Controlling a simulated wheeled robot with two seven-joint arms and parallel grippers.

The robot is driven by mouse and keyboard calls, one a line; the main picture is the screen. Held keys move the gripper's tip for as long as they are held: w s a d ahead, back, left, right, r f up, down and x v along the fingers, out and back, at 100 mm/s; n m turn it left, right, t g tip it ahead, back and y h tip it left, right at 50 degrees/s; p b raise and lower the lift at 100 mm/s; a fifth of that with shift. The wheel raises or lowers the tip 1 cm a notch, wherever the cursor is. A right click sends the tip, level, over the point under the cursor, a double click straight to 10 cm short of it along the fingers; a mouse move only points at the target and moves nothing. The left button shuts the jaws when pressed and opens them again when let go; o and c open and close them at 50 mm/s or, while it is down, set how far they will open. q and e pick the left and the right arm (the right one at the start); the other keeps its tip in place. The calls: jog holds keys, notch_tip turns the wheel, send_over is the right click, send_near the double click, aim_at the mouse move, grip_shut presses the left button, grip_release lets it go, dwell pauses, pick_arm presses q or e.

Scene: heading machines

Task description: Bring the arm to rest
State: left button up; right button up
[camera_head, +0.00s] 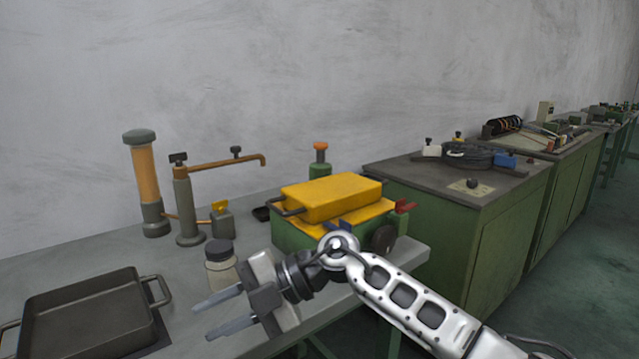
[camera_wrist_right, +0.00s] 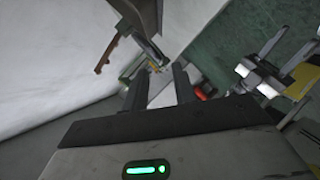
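My right gripper (camera_head: 224,313) reaches in from the lower right in the head view, over the front of the grey workbench (camera_head: 60,243). Its two fingers are apart with nothing between them. The fingers also show apart in the right wrist view (camera_wrist_right: 160,88). The gripper is in front of a small jar with a dark lid (camera_head: 221,266) and to the right of a dark tray (camera_head: 85,305). I cannot tell its exact height above the bench.
A green box with a yellow top (camera_head: 333,198) stands right behind my right arm. An orange cylinder (camera_head: 147,185) and a post with a brown pipe (camera_head: 186,210) stand at the back. Green cabinets (camera_head: 480,235) line the wall at right. Floor (camera_head: 590,265) shows beyond.

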jog(key=d+f+m+t, duration=0.3)
jog(key=d+m+t, duration=0.4)
jog(key=m+t, duration=0.4)
jog(key=d+f+m+t, duration=0.3)
jog(key=d+m+t, duration=0.4)
jog(key=m+t, duration=0.45)
jog(key=s+d+f+m+g+h+p, duration=0.1)
jog(key=s+d+f+m+g+h, duration=0.7)
jog(key=s+d+f, duration=0.6)
notch_tip(320, 180, down, 2)
jog(key=s+h, duration=0.1)
jog(key=s, duration=0.1)
jog(key=shift+s+f+m+h, duration=0.15)
jog(key=shift+s+m+h, duration=0.2)
jog(key=shift+h, duration=0.05)
